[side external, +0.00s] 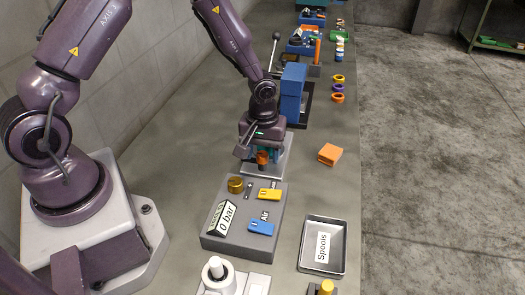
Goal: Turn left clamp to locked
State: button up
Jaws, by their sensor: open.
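My gripper (250,151) points down over a pale fixture plate (281,158) near the middle of the side external view. An orange knob-like part (262,157) shows right at the fingertips, with a teal part behind it. The orange part may be a clamp, but I cannot tell whether it is the left clamp or how it is turned. My gripper is open and covers much of the fixture. Whether a finger touches the orange part cannot be made out.
A grey panel (213,244) with a "0 bar" display, a brass knob and yellow and blue "Air" tags stands in front. A "Spools" tray (305,267), an orange block (329,154) and a blue press-like stand (292,92) are nearby. Bench right of the fixture is mostly clear.

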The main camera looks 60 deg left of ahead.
jog(key=shift+c, duration=0.3)
jog(key=c, duration=0.9)
jog(key=shift+m, duration=0.3)
jog(key=m, duration=0.3)
jog(key=shift+m, duration=0.3)
jog(key=m, duration=1.3)
jog(key=shift+s+m, duration=0.1)
jog(key=shift+m, duration=0.2)
